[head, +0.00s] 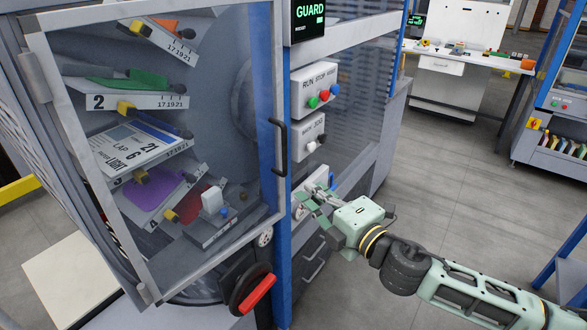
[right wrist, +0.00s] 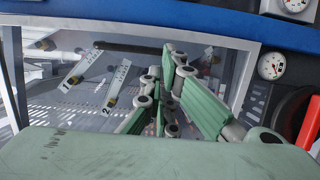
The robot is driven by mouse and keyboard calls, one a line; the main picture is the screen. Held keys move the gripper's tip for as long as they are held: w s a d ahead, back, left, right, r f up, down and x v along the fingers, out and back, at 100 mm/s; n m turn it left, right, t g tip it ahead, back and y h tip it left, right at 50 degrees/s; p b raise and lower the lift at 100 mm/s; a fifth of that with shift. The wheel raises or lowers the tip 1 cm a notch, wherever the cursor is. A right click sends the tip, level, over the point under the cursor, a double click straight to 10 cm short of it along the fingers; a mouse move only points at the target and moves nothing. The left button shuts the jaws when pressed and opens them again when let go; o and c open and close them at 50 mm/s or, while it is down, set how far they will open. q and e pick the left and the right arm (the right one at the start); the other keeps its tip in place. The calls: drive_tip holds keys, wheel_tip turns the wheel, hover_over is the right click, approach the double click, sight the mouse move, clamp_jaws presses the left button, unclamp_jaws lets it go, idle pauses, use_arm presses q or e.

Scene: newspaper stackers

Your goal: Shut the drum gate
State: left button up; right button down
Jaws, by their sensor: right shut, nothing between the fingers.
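The drum gate (head: 150,270) is a grey-framed clear panel at the left of the head view, in front of the drum and its shelves. Its black upright handle (head: 279,147) is on the right side, beside the blue post. I cannot tell whether the gate's edge is flush with the post. My right gripper (head: 313,200) is shut and empty, right of the handle and lower, in front of the lower control box. In the right wrist view the fingers (right wrist: 165,90) are in front of the clear panel and its pale frame (right wrist: 240,75). My left gripper is out of view.
A red rotary switch (head: 257,295) and a gauge (head: 264,237) are low on the machine. Button boxes (head: 315,88) are right of the blue post (head: 283,250). A white workbench (head: 450,65) stands far back. The grey floor (head: 440,200) on the right is clear.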

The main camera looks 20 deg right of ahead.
sight(286, 170)
drive_tip(key=p+x, duration=0.2)
drive_tip(key=x, duration=0.4)
drive_tip(key=shift+w+a+r, duration=0.1)
drive_tip(key=shift+w+r, duration=0.05)
drive_tip(key=shift+w, duration=0.1)
drive_tip(key=shift+w+a+p, duration=0.25)
drive_tip(key=shift+w+p, duration=0.05)
drive_tip(key=shift+w, duration=0.35)
